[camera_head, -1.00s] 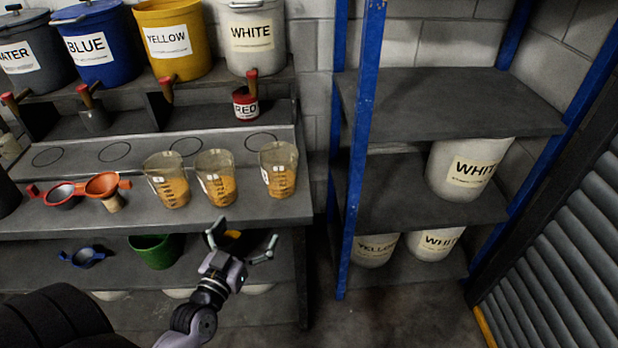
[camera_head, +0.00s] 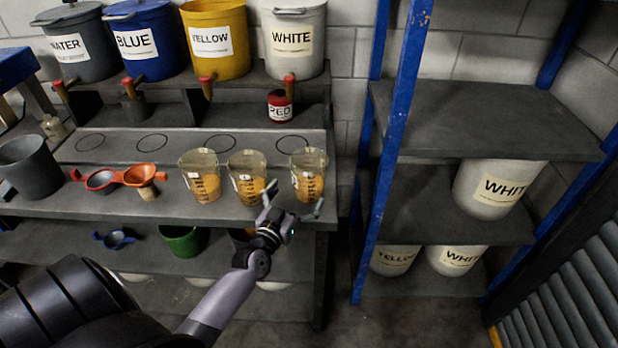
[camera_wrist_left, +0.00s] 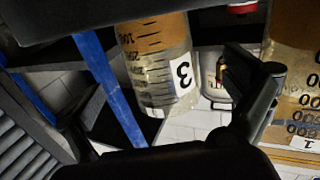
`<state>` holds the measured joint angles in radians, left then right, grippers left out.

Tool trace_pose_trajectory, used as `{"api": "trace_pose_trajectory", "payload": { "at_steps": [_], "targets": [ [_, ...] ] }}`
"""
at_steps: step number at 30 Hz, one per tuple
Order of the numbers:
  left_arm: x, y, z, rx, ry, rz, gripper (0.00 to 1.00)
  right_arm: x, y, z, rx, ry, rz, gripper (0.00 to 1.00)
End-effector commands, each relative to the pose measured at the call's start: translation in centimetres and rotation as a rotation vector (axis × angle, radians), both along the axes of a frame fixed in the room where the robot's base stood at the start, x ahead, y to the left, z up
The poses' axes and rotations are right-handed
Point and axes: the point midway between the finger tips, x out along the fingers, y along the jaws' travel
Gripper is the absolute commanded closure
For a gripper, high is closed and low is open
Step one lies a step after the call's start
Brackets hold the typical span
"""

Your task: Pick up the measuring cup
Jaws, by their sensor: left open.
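Three clear measuring cups with orange-brown contents stand upright on the bench shelf: a left one (camera_head: 200,178), a middle one (camera_head: 247,170) and a right one (camera_head: 309,172). My left gripper (camera_head: 294,199) is open and empty at the front of the right cup, its fingers spread below and before it. In the left wrist view, tilted upside down, a cup marked 3 (camera_wrist_left: 158,65) shows between the dark fingers. A cup marked 1 (camera_wrist_left: 295,100) is partly cut off at the right edge. Contact with the cup cannot be told. My right gripper is not in view.
A red can (camera_head: 280,106) stands behind the cups. Red and orange funnels (camera_head: 140,174) and a grey bucket (camera_head: 28,168) are to the left. A blue-post rack (camera_head: 400,130) stands close on the right. A green bucket (camera_head: 181,241) is on the lower shelf.

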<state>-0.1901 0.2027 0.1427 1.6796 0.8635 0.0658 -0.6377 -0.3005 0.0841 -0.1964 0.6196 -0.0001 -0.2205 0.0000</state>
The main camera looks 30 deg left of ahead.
Motion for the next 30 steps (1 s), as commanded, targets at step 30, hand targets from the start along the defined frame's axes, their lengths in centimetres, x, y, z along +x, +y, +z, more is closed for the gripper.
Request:
{"api": "trace_pose_trajectory", "payload": {
  "at_steps": [30],
  "targets": [
    [4.8,0.6,-0.4,0.000,-0.001,0.000,0.25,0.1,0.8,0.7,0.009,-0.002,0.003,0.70]
  ]
}}
